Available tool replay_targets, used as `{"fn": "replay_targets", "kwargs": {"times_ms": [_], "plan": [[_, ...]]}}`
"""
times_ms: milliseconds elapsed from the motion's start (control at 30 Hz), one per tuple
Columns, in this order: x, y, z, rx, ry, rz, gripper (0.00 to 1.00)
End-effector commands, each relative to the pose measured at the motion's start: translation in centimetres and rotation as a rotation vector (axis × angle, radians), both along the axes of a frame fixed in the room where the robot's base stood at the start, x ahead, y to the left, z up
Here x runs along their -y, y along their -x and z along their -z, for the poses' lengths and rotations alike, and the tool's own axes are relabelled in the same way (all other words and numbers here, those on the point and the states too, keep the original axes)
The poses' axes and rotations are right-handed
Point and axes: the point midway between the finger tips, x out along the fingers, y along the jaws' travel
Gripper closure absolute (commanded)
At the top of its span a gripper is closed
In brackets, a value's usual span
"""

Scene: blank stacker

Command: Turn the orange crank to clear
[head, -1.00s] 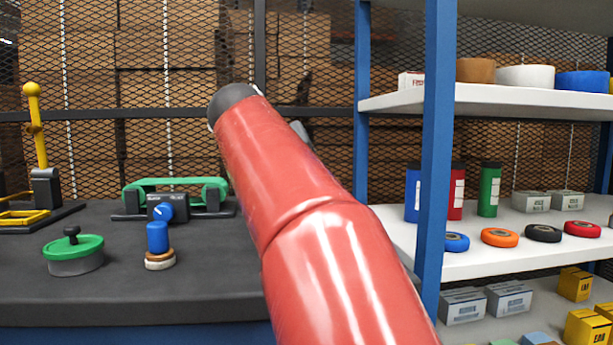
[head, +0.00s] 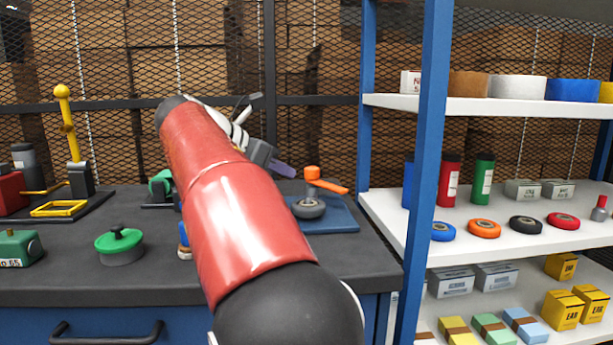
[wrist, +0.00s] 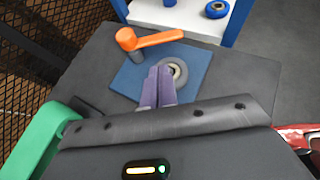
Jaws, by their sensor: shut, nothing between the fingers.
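The orange crank (head: 326,183) stands on a blue base plate (head: 333,217) at the right end of the dark workbench. Its arm points right and slightly toward me in the head view. A grey wheel (head: 308,208) sits on the same plate in front of the crank post. In the wrist view the crank (wrist: 149,39) lies beyond my fingertips, its arm pointing right, with the grey wheel (wrist: 175,70) near the tips. My gripper (wrist: 158,70) is shut and empty, its purple fingers over the blue plate (wrist: 190,60), apart from the crank. In the head view my gripper (head: 285,169) is left of the crank.
My red arm hides the bench's middle. A green-lidded pot (head: 120,247), a yellow lever device (head: 70,150) and a green box (head: 20,248) stand on the left. The blue-posted shelf (head: 425,170) rises just right of the bench. A wire mesh fence is behind.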

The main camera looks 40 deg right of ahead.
Motion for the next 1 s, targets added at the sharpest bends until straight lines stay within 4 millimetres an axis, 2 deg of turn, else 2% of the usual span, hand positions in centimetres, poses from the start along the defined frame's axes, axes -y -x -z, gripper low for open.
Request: {"fn": "replay_targets", "kwargs": {"times_ms": [500,700,1000], "plan": [[7.1,-0.2,4.3,-0.002,-0.001,0.003,1.00],[8.3,-0.3,4.9,0.000,-0.001,-0.001,1.00],[8.4,-0.3,4.9,0.001,-0.001,0.000,1.00]]}}
